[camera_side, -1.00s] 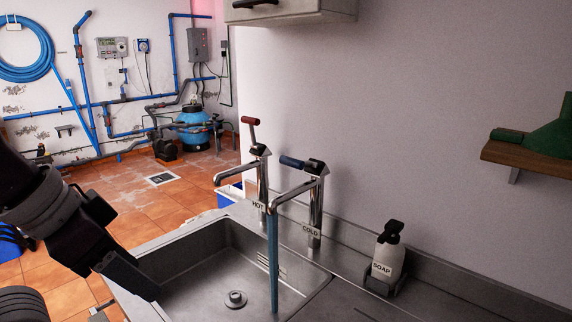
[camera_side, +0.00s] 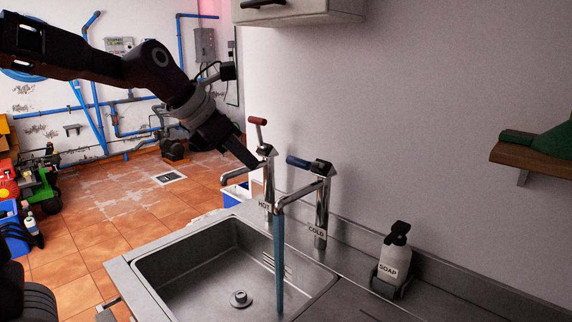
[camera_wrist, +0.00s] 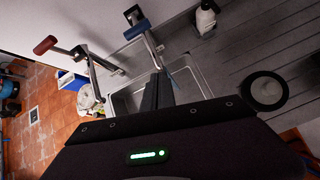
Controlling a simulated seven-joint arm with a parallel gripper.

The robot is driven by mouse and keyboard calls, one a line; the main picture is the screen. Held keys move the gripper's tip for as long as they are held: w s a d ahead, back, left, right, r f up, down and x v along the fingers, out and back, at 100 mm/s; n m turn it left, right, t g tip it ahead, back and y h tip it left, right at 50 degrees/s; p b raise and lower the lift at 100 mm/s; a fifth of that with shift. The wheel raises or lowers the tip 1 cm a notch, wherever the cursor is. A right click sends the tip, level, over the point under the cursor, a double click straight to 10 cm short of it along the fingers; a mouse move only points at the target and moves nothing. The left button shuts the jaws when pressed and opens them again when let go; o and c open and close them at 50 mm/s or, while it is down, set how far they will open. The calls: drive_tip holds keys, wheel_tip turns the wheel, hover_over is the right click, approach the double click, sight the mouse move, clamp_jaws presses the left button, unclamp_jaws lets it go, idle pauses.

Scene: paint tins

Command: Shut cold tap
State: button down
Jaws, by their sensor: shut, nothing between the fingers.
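The cold tap (camera_side: 322,205), labelled COLD, stands at the back of the sink (camera_side: 225,285). Its blue lever (camera_side: 299,162) points left, and a blue stream of water (camera_side: 279,262) runs from its spout into the basin. The hot tap (camera_side: 268,180), with a red lever (camera_side: 258,121) tilted up, stands left of it; no stream shows there. My gripper (camera_side: 250,162) is shut and empty, in the air left of the cold lever, its tip seen close to the hot tap. In the wrist view the fingers (camera_wrist: 157,92) point toward the taps, with the blue lever (camera_wrist: 137,29) above them.
A soap bottle (camera_side: 395,250) stands on the counter right of the cold tap. A cabinet (camera_side: 300,12) hangs above, and a wooden shelf (camera_side: 530,157) is on the right wall. The air over the basin is free apart from the stream.

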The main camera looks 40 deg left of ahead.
sight(308, 164)
drive_tip(key=w+f+n, duration=0.1)
drive_tip(key=w+f, duration=0.1)
drive_tip(key=w, duration=0.1)
drive_tip(key=w+a+f+n, duration=0.1)
drive_tip(key=w+f, duration=0.2)
drive_tip(key=w+f+n, duration=0.1)
drive_tip(key=w+f, duration=0.1)
drive_tip(key=shift+w+a+f, duration=0.15)
drive_tip(key=shift+w+a, duration=0.05)
drive_tip(key=shift+w, duration=0.2)
drive_tip(key=shift+w+r, duration=0.3)
drive_tip(key=shift+w, duration=0.35)
drive_tip(key=shift+w+r, duration=0.3)
drive_tip(key=shift+w, duration=0.3)
drive_tip(key=shift+w+r, duration=0.35)
drive_tip(key=shift+w, duration=0.25)
drive_tip(key=shift+r, duration=0.15)
